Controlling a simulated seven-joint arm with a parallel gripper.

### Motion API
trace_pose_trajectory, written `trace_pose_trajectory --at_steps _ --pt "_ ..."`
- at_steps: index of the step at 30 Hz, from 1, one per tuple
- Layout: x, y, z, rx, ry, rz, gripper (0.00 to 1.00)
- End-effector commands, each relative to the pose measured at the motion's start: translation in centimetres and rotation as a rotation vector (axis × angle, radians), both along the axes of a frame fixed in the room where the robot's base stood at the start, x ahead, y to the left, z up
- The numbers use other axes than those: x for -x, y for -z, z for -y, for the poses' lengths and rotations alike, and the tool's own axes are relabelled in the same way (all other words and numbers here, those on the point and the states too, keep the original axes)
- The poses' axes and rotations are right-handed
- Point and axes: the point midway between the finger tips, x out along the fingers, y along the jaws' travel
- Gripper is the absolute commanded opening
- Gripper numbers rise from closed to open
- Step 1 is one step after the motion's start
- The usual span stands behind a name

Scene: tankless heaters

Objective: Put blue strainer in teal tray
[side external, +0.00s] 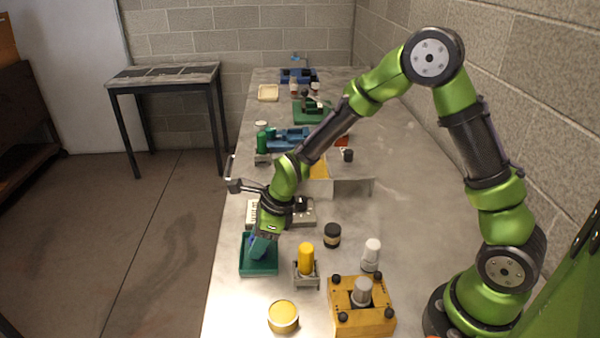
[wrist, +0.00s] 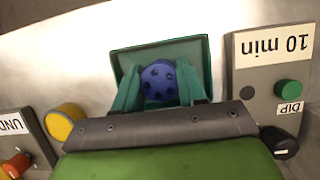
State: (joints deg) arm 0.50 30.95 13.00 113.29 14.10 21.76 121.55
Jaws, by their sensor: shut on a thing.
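The teal tray (side external: 258,268) lies near the left edge of the bench in the side view. It also shows behind my fingers in the wrist view (wrist: 194,50). My gripper (side external: 262,248) points down over the tray. In the wrist view my gripper (wrist: 160,88) has its two teal fingers on either side of the round blue strainer (wrist: 158,80), which has dark holes. My gripper is shut on the strainer, and the strainer lines up with the tray. In the side view the strainer is mostly hidden by my gripper. I cannot tell whether it touches the tray floor.
A yellow bottle (side external: 306,258) in a holder stands right of the tray, with a yellow round container (side external: 283,316) in front. A yellow box (side external: 361,308), a black jar (side external: 332,235) and a white bottle (side external: 371,254) stand further right. A labelled panel (wrist: 272,80) is beside the tray.

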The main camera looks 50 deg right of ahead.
Motion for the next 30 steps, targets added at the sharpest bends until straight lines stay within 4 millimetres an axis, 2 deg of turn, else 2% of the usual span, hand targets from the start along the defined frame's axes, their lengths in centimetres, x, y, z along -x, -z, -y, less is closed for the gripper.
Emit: trace_pose_trajectory --at_steps 1,2,7,15,19,23,30 --pt "0.0 0.1 0.0 0.0 0.0 0.0 0.04" --pt "0.0 0.1 0.0 0.001 0.0 0.001 0.44" --pt "0.0 0.1 0.0 0.0 0.0 0.0 0.7" --pt "0.0 0.1 0.0 0.0 0.0 0.0 0.7" --pt "0.1 -0.6 0.2 0.001 0.001 0.002 0.7" --pt "0.7 -2.6 0.8 0.001 0.001 0.005 0.7" --pt "2.3 -8.1 2.3 0.0 0.001 0.007 0.7"
